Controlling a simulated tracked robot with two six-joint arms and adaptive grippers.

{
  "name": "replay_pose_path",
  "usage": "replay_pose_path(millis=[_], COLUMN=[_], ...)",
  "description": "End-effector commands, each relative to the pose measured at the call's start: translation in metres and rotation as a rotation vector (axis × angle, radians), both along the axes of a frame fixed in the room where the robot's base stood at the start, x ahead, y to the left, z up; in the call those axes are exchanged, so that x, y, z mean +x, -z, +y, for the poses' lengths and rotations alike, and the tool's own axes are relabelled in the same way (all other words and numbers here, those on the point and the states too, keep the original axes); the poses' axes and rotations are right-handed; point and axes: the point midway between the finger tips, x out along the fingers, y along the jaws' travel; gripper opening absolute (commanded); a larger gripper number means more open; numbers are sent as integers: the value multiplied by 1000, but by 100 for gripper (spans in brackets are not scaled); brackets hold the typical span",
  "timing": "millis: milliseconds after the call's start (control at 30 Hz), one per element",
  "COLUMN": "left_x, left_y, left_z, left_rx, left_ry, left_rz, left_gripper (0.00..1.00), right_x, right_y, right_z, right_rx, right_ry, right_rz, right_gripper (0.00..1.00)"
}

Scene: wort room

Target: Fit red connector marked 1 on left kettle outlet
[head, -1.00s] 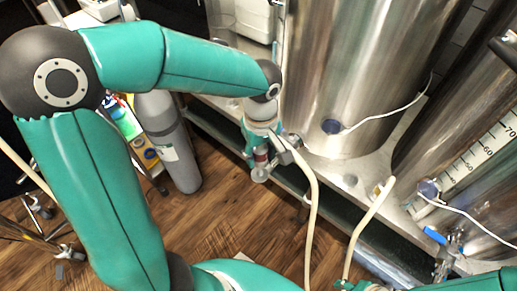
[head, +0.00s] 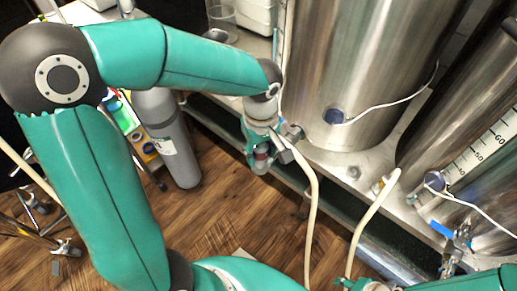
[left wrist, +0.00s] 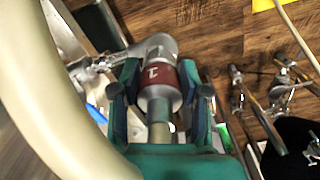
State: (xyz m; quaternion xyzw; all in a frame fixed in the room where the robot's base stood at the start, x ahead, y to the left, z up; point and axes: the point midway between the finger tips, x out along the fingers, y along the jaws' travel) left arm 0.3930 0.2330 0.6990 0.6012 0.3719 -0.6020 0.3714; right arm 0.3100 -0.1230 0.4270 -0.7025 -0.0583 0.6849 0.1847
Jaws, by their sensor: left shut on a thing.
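The red connector marked 1 (left wrist: 158,74) is a metal fitting with a red band, held between the fingers of my left gripper (left wrist: 160,100). In the head view the red band (head: 261,153) shows between the fingers of the same gripper (head: 258,150), low in front of the left kettle (head: 350,60). Metal fittings (head: 291,132) show just right of the gripper, by the kettle's foot. In the wrist view a metal elbow (left wrist: 100,62) lies at the connector's far end. I cannot tell whether they are joined. My right gripper (head: 360,286) is partly cut off at the bottom edge.
A pale hose (head: 313,210) hangs beside my left gripper, large in the wrist view (left wrist: 40,90). Another hose (head: 362,220) rises near the right kettle (head: 470,150), which has a blue-handled valve (head: 441,229). A grey gas cylinder (head: 172,145) stands left. Wooden floor is open between.

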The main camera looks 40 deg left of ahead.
Motion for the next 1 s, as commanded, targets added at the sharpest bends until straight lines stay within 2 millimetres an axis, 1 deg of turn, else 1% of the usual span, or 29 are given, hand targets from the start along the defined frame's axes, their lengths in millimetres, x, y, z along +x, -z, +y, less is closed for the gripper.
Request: replay_pose_path(millis=[300,1000], left_x=[0,0], left_y=[1,15], left_z=[0,-1], left_rx=[0,0], left_ry=[0,1], left_rz=[0,0], left_gripper=[4,4], right_x=[0,0], right_y=[1,13], right_z=[0,0], right_rx=[0,0], right_ry=[0,0], right_rz=[0,0], right_gripper=[40,40])
